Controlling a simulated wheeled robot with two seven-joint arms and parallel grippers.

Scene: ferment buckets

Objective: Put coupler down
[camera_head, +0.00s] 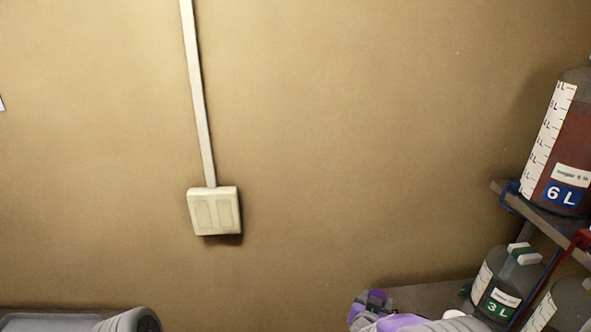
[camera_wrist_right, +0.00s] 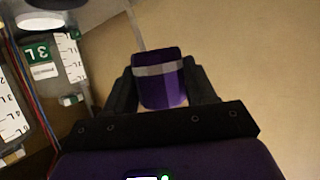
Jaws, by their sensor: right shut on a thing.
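In the right wrist view, the coupler (camera_wrist_right: 163,92) is a short purple cylinder with a pale grey band. My right gripper (camera_wrist_right: 162,78) is shut on it, with one black finger on each side. In the head view, my right gripper (camera_head: 368,304) shows at the bottom edge, right of centre, small and partly cut off. I cannot clearly tell the coupler from the gripper there. My left gripper is not in view.
A shelf (camera_head: 545,213) at the right holds a large bottle marked 6 L (camera_head: 565,140). Below it stand a bottle marked 3 L (camera_head: 497,283) and another bottle (camera_head: 565,305). A wall socket box (camera_head: 214,211) hangs on the tan wall (camera_head: 350,120). A grey surface (camera_head: 425,297) lies beside my right gripper.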

